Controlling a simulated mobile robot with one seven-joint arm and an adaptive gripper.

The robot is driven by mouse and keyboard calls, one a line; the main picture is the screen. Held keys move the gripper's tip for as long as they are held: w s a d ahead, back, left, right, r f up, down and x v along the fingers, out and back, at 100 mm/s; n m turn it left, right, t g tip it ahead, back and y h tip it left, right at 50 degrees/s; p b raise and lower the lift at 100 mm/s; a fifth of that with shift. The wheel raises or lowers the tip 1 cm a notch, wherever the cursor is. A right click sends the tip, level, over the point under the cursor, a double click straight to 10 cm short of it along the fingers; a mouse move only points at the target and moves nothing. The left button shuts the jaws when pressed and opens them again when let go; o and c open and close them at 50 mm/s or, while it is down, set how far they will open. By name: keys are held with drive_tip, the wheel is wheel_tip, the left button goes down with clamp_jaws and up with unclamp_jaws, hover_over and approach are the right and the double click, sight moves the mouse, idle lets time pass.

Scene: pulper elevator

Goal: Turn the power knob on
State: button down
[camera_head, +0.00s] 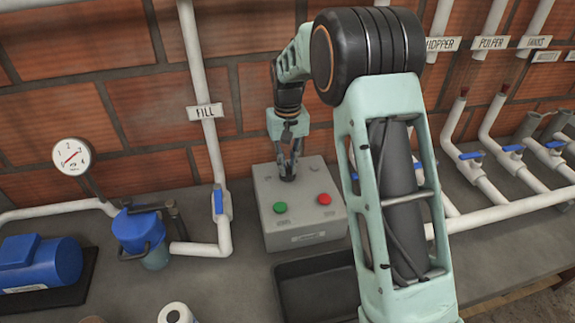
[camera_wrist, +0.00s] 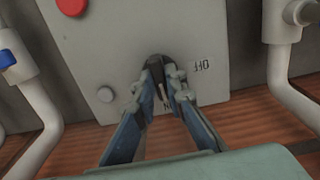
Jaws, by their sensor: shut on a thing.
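The grey control box (camera_head: 268,190) stands on the counter against the brick wall. It also shows in the wrist view (camera_wrist: 130,40). The black power knob (camera_head: 287,176) is on its top face near the back. In the wrist view the knob (camera_wrist: 156,62) sits between my fingertips, which touch it from both sides. My gripper (camera_head: 289,158) reaches down from above and is shut on the knob; it also shows in the wrist view (camera_wrist: 164,82). An OFF label (camera_wrist: 203,66) lies right of the knob. Another label is mostly hidden behind the fingers, with an N visible.
A green button (camera_head: 280,208) and a red button (camera_head: 324,199) are at the box's front. A small round grey lamp or button (camera_wrist: 105,94) is beside the knob. The FILL pipe with a blue valve (camera_head: 218,201) rises left of the box. A dark tray (camera_head: 312,270) lies in front.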

sight(287, 168)
drive_tip(key=shift+m, duration=0.3)
drive_tip(key=c, duration=2)
unclamp_jaws()
drive_tip(key=shift+o, duration=0.2)
drive_tip(key=shift+r, duration=0.15)
wheel_tip(287, 168, up, 12)
